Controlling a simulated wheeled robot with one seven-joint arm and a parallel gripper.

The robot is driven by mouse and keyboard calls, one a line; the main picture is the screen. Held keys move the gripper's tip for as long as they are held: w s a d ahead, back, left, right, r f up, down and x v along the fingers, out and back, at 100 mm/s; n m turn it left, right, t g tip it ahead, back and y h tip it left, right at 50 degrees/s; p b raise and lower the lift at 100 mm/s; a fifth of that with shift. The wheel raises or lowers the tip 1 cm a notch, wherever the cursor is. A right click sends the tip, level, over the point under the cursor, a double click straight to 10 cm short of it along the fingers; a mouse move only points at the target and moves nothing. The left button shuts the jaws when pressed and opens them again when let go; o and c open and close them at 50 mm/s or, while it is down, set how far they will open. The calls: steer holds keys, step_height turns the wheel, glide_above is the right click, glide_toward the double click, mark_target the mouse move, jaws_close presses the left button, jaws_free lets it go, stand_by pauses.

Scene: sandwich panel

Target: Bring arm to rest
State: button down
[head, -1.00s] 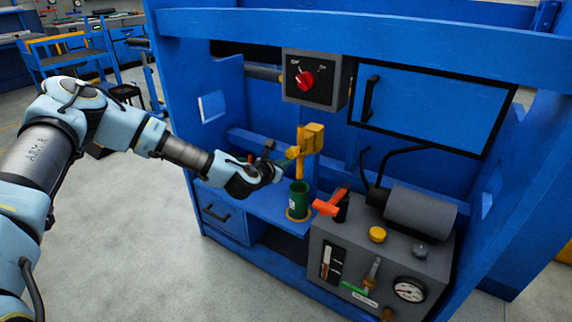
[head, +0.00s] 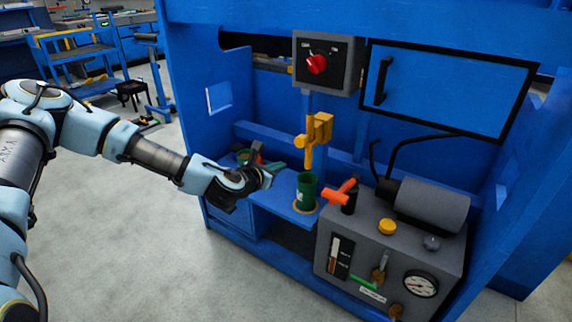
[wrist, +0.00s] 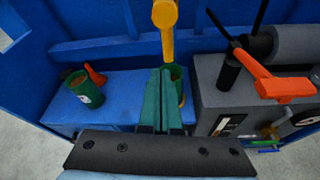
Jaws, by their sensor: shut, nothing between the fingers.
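My arm reaches in from the left in the head view. My gripper (head: 270,178) is shut and empty, held above the front left of the blue bench shelf (head: 272,206). In the wrist view its green fingers (wrist: 163,100) are together, with nothing between them. Just beyond the fingers stands a green cup (head: 306,190) under a yellow dispenser (head: 318,130). The fingers partly hide this cup in the wrist view. I cannot tell the exact gap between them.
A second green cup (wrist: 84,88) with an orange-red part stands on the shelf's left. A grey machine (head: 385,262) with an orange handle (head: 338,191) and gauge stands right. A red-knobbed switch box (head: 325,62) hangs above. Open floor (head: 130,240) lies left.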

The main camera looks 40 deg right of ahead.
steer(key=shift+s+a+r, duration=0.15)
steer(key=shift+a+r, duration=0.05)
steer(key=shift+a, duration=0.4)
steer(key=w+a+r+m+g+y, duration=0.15)
steer(key=a+m+y, duration=0.35)
steer(key=a, duration=0.7)
steer(key=w+a+m+y, duration=0.25)
steer(key=a+m, duration=0.45)
steer(key=a, duration=0.4)
steer(key=w+a+r+m+g+y, duration=0.1)
steer(key=w+a+m+y, duration=0.3)
steer(key=a, duration=0.8)
steer(key=s+a+r+m+y, duration=0.1)
steer(key=s+a+r, duration=0.15)
steer(key=a, duration=0.25)
steer(key=s+a+r+m, duration=0.2)
steer(key=a+r, duration=0.2)
steer(key=a, duration=0.1)
steer(key=s+a+r+m+y, duration=0.1)
steer(key=s+a+r, duration=0.15)
steer(key=a, duration=0.25)
step_height(320, 180, up, 15)
steer(key=p, duration=1.4)
steer(key=shift+s+f+m, duration=0.15)
steer(key=shift+s+m, duration=0.05)
steer(key=shift+m, duration=0.1)
